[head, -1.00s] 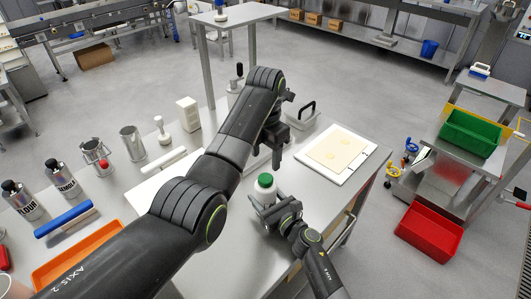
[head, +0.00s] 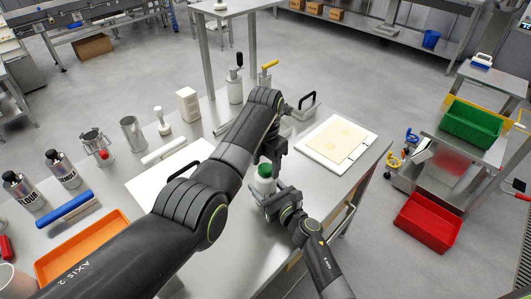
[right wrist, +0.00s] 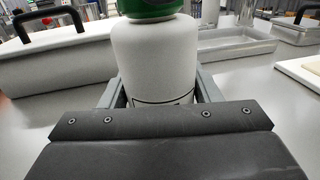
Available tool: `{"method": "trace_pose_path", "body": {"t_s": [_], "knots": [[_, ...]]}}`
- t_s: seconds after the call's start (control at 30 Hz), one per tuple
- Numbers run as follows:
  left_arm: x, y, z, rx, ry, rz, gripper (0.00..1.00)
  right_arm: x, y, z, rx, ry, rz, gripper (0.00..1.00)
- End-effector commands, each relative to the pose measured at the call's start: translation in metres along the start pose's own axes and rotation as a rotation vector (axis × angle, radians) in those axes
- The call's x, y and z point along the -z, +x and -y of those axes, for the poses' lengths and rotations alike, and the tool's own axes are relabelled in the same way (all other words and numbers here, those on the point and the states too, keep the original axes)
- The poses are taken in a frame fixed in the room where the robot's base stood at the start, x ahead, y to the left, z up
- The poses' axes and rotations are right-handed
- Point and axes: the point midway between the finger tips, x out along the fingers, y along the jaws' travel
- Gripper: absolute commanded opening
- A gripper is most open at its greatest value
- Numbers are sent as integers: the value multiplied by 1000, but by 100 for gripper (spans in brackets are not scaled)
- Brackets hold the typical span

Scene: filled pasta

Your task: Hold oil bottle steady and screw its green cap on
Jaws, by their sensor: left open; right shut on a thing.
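The white oil bottle (head: 264,184) stands upright on the steel table, with its green cap (head: 265,170) at its top. In the right wrist view the bottle (right wrist: 157,58) is upright between the fingers, and the green cap (right wrist: 150,7) sits on top, cut off by the frame edge. How tightly the cap is seated cannot be told. My right gripper (head: 268,196) is shut on the bottle's body from the near side. My left gripper (head: 271,160) points down, open, right at the cap. Whether its fingers touch the cap is hidden.
A white board with dough (head: 338,144) lies to the right. A metal tray with a black handle (head: 301,113) stands behind.

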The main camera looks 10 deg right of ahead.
Motion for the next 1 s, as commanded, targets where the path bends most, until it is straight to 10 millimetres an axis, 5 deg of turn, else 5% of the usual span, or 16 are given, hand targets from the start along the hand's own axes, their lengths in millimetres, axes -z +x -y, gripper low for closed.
{"method": "trace_pose_path", "body": {"t_s": [0.4,0.73,1.0], "knots": [[0,8,0,0,0,0,55,0,0,0,0,0,0,0],[0,7,0,-1,0,1,12,0,0,0,0,0,0,0],[0,7,-1,-2,3,1,9,0,0,0,0,0,0,0]]}}
